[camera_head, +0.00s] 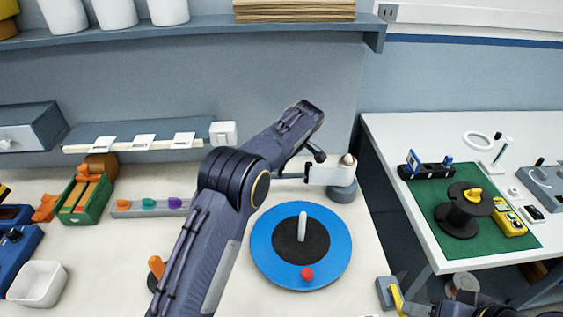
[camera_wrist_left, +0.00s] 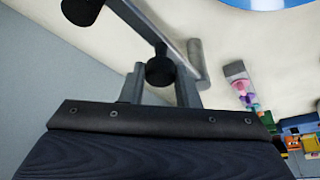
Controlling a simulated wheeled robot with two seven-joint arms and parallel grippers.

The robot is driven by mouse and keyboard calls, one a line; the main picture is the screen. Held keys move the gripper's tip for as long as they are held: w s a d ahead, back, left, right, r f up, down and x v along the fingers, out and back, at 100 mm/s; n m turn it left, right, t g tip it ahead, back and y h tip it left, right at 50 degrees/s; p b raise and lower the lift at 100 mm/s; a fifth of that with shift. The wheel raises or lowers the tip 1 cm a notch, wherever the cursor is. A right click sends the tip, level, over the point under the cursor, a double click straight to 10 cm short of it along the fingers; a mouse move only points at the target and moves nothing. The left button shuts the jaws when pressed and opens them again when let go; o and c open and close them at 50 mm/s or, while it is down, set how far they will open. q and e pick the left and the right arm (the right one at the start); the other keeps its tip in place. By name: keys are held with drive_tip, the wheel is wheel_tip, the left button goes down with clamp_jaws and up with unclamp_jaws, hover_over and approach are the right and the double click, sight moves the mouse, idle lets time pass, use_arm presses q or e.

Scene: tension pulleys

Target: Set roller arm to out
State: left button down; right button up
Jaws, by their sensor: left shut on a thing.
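In the left wrist view the roller arm (camera_wrist_left: 181,58) runs as a grey bar between a black cylinder (camera_wrist_left: 82,9) and a silver cylinder (camera_wrist_left: 195,55). My left gripper (camera_wrist_left: 161,76) is shut on a black knob (camera_wrist_left: 160,71) on the bar. In the head view my left forearm hides most of this grip. Parts of my right arm (camera_head: 470,309) show at the bottom right; its fingers are unclear.
A blue disc (camera_head: 267,250) with a black centre, white peg and red knob lies in front. A grey block with a yellow piece (camera_head: 397,297) is at the lower right. A green mat (camera_head: 430,190) holding a black spool lies on the right table. Bins and colored knobs stand left.

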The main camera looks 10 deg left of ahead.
use_arm(q)
drive_tip(key=c, duration=1.1)
unclamp_jaws()
drive_tip(key=shift+w, duration=0.1)
drive_tip(key=b+v, duration=0.1)
drive_tip(key=v, duration=0.7)
